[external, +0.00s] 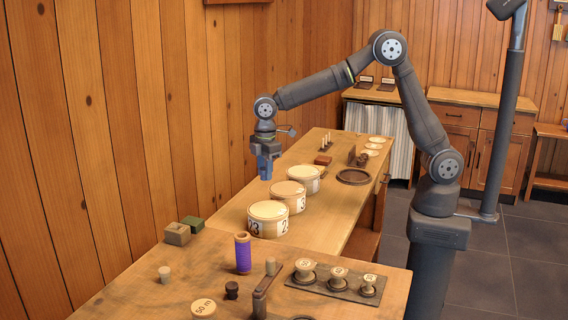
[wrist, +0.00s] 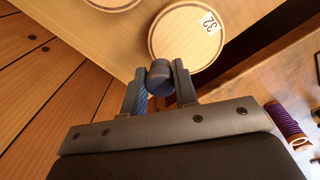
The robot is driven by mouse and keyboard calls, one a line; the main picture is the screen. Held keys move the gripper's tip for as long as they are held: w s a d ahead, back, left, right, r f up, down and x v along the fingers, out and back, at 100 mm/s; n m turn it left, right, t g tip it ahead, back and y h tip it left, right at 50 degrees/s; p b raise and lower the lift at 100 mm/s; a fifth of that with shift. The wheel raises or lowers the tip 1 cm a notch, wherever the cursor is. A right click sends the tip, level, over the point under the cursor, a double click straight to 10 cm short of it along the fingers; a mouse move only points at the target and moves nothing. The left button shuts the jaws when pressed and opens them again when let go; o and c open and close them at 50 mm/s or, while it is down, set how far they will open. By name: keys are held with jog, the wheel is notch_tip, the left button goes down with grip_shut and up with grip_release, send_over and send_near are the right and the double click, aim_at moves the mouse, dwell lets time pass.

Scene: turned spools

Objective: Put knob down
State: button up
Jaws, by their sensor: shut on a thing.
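My gripper (external: 265,165) hangs at the end of the arm, pointing down, above the far left side of the long table (external: 335,215). In the wrist view my gripper (wrist: 160,92) is shut on a dark, rounded knob (wrist: 160,72), seen between the two fingers. A blue ribbed surface shows by the left finger; I cannot tell if it is a pad or part of the held thing. In the external view the knob cannot be told apart from the blue fingertips.
Round pale-lidded boxes stand in a row: near (external: 268,218), middle (external: 288,195) and far (external: 304,178). A purple spool (external: 243,253) stands upright on the near bench. A dark round tray (external: 353,177) lies to the right. The plank wall is close on the left.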

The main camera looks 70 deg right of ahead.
jog(key=w+d+f+m, duration=0.15)
jog(key=d+m, duration=0.25)
jog(key=d, duration=1.7)
jog(key=w+d+f+m, duration=0.15)
jog(key=d+m, duration=0.25)
jog(key=d, duration=1.8)
jog(key=s+d+f+m, duration=0.1)
jog(key=s+d+m, duration=0.1)
jog(key=s+d, duration=0.75)
jog(key=s+d+m, duration=0.3)
jog(key=s+d, duration=0.3)
jog(key=d, duration=0.6)
jog(key=s+d+f+m, duration=0.1)
jog(key=s+d+m, duration=0.1)
jog(key=s+d, duration=0.7)
send_over(345, 154)
jog(key=f, duration=0.6)
jog(key=shift+d+f, duration=0.2)
jog(key=shift+f, duration=0.2)
jog(key=shift+w+f, duration=0.1)
jog(key=shift+f, duration=1.95)
